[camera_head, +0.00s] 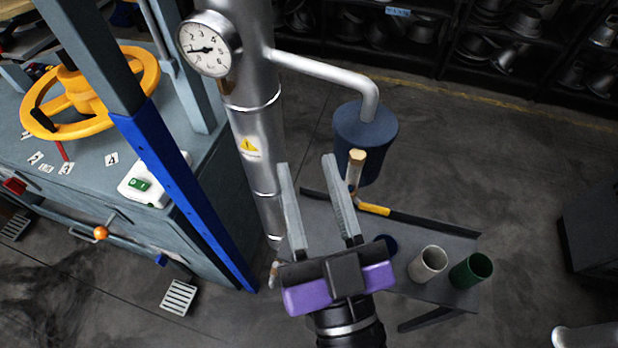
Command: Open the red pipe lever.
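My gripper (306,163) is open, with its two grey fingers pointing up the picture and apart. Nothing is seen held between them. The upright silver pipe (258,128) stands just left of the fingers, and its lower end passes behind my gripper. I cannot make out a red lever on the visible part of the pipe. A small red lever (63,151) shows on the press table by the number labels, and a red part (15,186) sits at the table's front. I cannot tell whether either is the pipe lever.
A round gauge (209,44) is on the pipe, and a side pipe leads to a blue cylinder (365,137). A low grey table (450,243) holds a white cup (428,263) and a green cup (471,270). A blue post (188,190) stands left.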

